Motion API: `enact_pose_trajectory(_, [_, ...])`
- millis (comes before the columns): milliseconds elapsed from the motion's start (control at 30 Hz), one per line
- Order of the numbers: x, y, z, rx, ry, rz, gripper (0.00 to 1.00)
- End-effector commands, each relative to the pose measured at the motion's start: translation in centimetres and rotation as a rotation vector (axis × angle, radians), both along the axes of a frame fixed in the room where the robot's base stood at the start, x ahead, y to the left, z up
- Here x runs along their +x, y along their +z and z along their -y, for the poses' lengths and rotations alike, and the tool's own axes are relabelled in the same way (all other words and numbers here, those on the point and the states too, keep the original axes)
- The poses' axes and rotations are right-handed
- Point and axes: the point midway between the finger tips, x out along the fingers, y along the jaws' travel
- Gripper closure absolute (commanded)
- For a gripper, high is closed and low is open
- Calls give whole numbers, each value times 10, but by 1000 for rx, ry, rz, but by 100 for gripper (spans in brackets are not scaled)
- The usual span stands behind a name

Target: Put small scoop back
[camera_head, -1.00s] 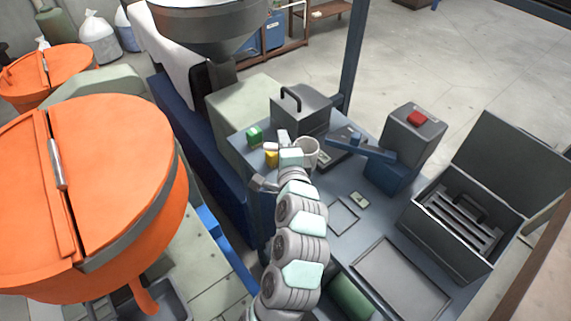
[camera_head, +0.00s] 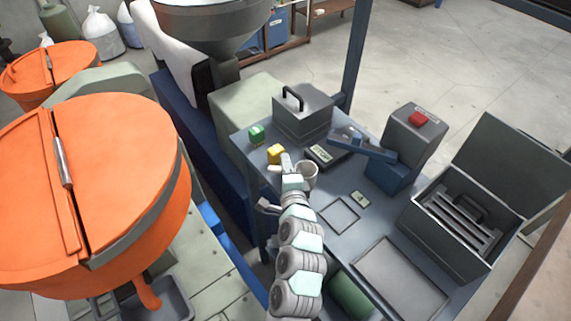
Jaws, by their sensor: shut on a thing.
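My arm reaches up from the bottom middle over the blue-grey bench. My gripper (camera_head: 269,206) shows only as a small grey piece on the left side of the wrist, at the bench's near left edge. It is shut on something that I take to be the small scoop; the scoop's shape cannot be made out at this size. No holder for the scoop can be clearly told.
A dark scale (camera_head: 327,154) is beside the mug. A blue lever press (camera_head: 392,172) and an open grey case (camera_head: 463,225) stand right. An orange drum (camera_head: 120,180) fills the left.

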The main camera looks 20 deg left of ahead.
Motion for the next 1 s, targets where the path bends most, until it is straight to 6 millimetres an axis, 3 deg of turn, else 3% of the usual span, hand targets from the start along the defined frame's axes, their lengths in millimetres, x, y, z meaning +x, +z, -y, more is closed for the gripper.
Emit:
enact_pose_trajectory(33, [0,-3,0,1,0,-1,100])
enact_pose_trajectory(67, [0,-3,0,0,0,0,82])
enact_pose_trajectory(333, [0,-2,0,-1,0,-1,61])
enact_pose_trajectory(667, [-1,2,1,-1,0,-1,61])
enact_pose_trajectory(1000, [-45,9,28,3,-4,0,61])
